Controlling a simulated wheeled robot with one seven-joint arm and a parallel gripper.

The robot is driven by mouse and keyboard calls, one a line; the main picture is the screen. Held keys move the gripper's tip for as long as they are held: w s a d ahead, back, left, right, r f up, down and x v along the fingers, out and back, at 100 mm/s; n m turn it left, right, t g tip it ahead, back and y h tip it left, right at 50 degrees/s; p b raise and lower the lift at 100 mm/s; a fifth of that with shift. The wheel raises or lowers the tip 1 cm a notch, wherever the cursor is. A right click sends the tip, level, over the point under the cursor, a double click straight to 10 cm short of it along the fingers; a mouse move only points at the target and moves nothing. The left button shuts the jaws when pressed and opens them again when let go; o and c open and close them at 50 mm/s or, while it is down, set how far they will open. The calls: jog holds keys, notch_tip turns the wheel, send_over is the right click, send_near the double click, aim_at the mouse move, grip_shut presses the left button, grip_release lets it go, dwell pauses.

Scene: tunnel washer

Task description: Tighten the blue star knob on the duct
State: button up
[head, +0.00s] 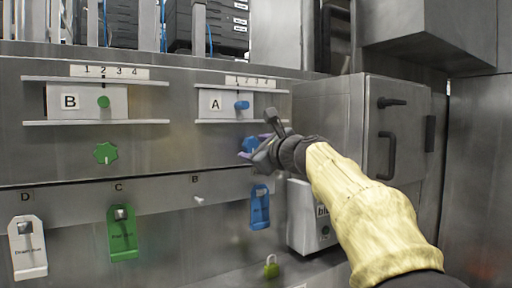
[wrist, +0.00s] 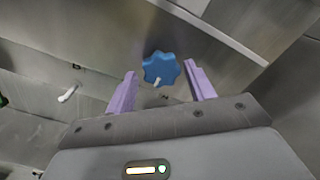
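The blue star knob (head: 249,144) is on the grey duct panel, below the slider marked A. It shows whole in the wrist view (wrist: 161,68), with a small white mark near its lower edge. My gripper (head: 252,149) is right at the knob in the head view and partly covers it. In the wrist view my gripper (wrist: 164,84) has its two purple fingers apart, one on each side of the knob. The fingers are open, with gaps between them and the knob. I cannot tell how far the fingertips are from the panel.
A green star knob (head: 105,153) is to the left, under slider B (head: 87,102). Below are a white tag (head: 27,248), a green tag (head: 123,234), a blue tag (head: 260,208) and a white toggle (head: 198,199). A steel cabinet (head: 395,135) stands right.

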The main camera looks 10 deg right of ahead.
jog(key=shift+o, duration=0.6)
jog(key=shift+r, duration=0.1)
jog(key=b+v, duration=0.7)
jog(key=v, duration=1)
jog(key=shift+s+b, duration=0.15)
jog(key=shift+b, duration=0.15)
jog(key=shift+d, duration=0.1)
